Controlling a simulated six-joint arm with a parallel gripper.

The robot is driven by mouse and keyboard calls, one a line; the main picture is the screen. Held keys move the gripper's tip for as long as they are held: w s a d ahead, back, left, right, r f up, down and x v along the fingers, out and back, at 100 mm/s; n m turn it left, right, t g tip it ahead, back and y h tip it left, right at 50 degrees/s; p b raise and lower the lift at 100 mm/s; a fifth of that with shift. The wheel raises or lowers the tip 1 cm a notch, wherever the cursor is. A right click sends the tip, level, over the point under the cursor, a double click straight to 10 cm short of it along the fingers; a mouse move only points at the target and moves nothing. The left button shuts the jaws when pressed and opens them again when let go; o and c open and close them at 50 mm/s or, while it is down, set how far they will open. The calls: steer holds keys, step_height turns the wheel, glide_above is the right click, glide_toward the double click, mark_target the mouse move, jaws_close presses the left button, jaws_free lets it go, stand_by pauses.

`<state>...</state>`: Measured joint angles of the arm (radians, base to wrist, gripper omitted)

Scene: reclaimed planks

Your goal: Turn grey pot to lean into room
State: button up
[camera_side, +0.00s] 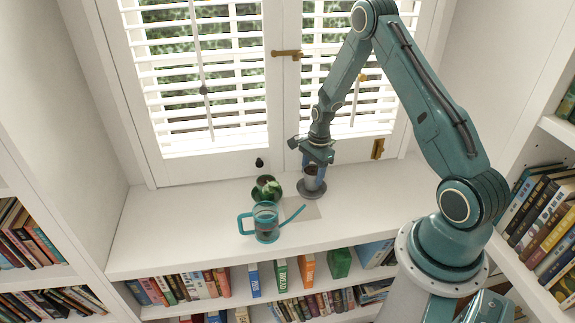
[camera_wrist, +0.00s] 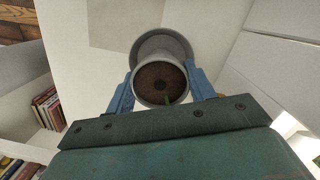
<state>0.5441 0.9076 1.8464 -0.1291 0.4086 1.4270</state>
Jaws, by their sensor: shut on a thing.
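The grey pot (camera_side: 311,186) stands on the white window shelf in front of the shutters, toward the right of the other items. In the wrist view the grey pot (camera_wrist: 157,57) shows its round rim, brown soil and a small bit of green at the near edge. A wider grey saucer rim (camera_wrist: 183,44) shows behind it. My gripper (camera_side: 315,172) is above and around the pot in the side view. In the wrist view the blue fingers of my gripper (camera_wrist: 161,84) are on both sides of the pot. The direction of any plant lean is hard to tell.
A small potted plant (camera_side: 268,189) stands left of the grey pot. A teal clear watering can (camera_side: 266,223) is in front of it, its spout pointing right. A flat pale sheet (camera_side: 302,212) lies nearby. The shuttered window (camera_side: 205,80) is close behind. The shelf's left part is clear.

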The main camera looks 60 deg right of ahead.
mark_target(317, 168)
steer(key=shift+f, duration=0.65)
steer(key=o, duration=1.4)
steer(key=shift+c, duration=0.2)
steer(key=shift+r, duration=0.1)
step_height(317, 168, up, 14)
steer(key=d, duration=0.1)
steer(key=shift+s+d+f, duration=0.25)
